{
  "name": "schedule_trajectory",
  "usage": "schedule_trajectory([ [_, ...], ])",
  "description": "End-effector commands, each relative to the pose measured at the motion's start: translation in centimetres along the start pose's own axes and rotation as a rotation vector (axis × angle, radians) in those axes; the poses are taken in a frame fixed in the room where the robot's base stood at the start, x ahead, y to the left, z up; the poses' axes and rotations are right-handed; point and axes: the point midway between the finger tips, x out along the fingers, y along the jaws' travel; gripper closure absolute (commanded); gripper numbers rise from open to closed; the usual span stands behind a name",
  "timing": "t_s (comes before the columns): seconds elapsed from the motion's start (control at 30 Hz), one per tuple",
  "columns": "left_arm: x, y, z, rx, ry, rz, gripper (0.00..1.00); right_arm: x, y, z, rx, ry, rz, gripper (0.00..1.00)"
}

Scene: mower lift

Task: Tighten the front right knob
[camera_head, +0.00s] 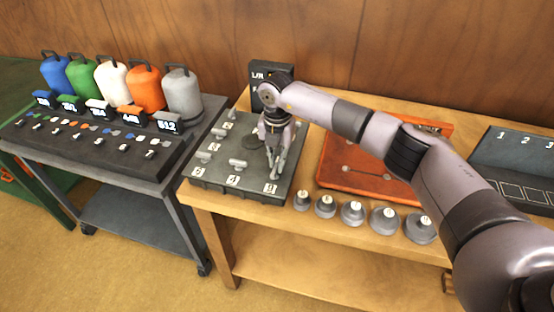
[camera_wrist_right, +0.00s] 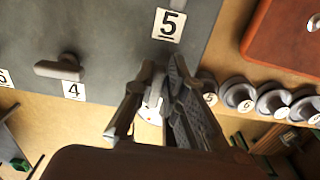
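A dark grey board (camera_head: 215,188) lies at the left end of the wooden table and carries several grey T-shaped knobs with white number labels. My right gripper (camera_head: 275,172) points down over the board's front right corner, above the front right label (camera_head: 271,188). In the right wrist view my right gripper (camera_wrist_right: 162,68) has its fingertips close together with a narrow gap. My left gripper is not in view.
Several round grey weights (camera_head: 352,213) line the table's front edge, right of the board. An orange tray (camera_head: 345,175) lies behind them, under my right arm. A black sign (camera_head: 262,78) stands behind the board. A dark cart (camera_head: 130,185) with coloured canisters stands at left.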

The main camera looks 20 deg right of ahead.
Motion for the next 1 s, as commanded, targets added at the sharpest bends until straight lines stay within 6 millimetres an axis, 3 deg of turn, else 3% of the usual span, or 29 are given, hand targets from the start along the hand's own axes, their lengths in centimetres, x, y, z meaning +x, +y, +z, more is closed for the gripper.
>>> schedule_trajectory([
  [0.27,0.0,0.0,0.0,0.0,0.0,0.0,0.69,0.0,0.0,0.0,-0.001,0.0,0.0,0.69],
  [0.63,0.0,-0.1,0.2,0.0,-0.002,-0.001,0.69,-0.6,0.0,0.0,-0.002,-0.001,0.001,0.69],
  [0.77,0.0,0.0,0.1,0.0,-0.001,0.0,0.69,-2.6,0.0,0.1,-0.002,-0.003,0.002,0.69],
  [1.0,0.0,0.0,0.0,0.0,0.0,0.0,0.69,-7.8,0.1,0.1,-0.001,-0.003,0.003,0.69],
])
